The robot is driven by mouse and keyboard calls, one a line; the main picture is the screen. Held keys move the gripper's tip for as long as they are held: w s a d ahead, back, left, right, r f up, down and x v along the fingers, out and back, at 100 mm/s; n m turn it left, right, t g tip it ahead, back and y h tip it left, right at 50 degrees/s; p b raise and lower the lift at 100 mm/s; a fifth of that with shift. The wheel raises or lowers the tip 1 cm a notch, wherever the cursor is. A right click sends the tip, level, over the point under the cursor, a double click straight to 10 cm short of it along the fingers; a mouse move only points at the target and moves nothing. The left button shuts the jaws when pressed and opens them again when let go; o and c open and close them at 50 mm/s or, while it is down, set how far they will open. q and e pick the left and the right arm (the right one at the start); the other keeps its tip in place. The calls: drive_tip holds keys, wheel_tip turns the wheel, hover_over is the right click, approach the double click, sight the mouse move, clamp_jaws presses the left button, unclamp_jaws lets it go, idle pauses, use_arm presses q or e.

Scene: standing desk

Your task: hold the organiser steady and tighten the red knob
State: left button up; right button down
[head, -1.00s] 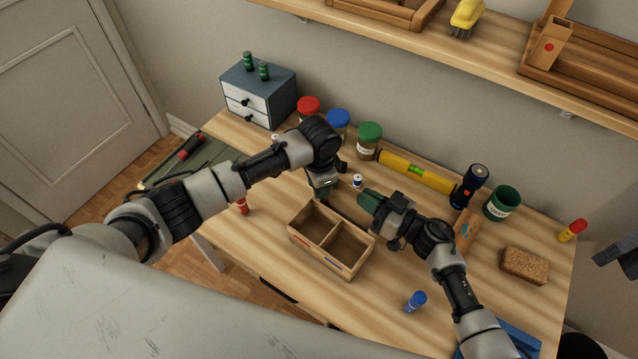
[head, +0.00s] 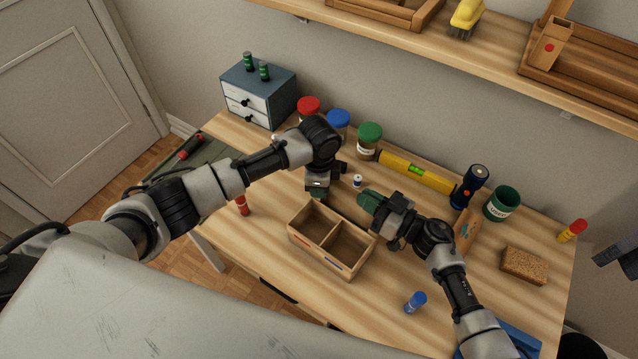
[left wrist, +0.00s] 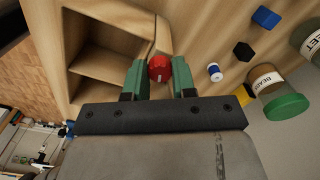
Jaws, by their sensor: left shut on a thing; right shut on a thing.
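The wooden organiser (head: 362,257) with two open compartments stands on the desk; part of it shows in the left wrist view (left wrist: 92,72). The red knob (left wrist: 160,68) is between my left gripper's green fingers (left wrist: 159,80), beside the organiser's wall. The head view hides the knob behind my left gripper (head: 318,192), which points down at the organiser's back left corner. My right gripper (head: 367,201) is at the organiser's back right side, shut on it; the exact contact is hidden.
A small white and blue spool (head: 357,182) lies behind the organiser. Jars, a yellow level (head: 415,171) and a torch (head: 470,187) line the back.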

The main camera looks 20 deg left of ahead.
idle(0.4)
use_arm(q)
drive_tip(key=o, duration=0.9)
drive_tip(key=shift+o, duration=0.2)
drive_tip(key=shift+r, duration=0.1)
wheel_tip(320, 180, up, 12)
drive_tip(key=shift+a, duration=0.1)
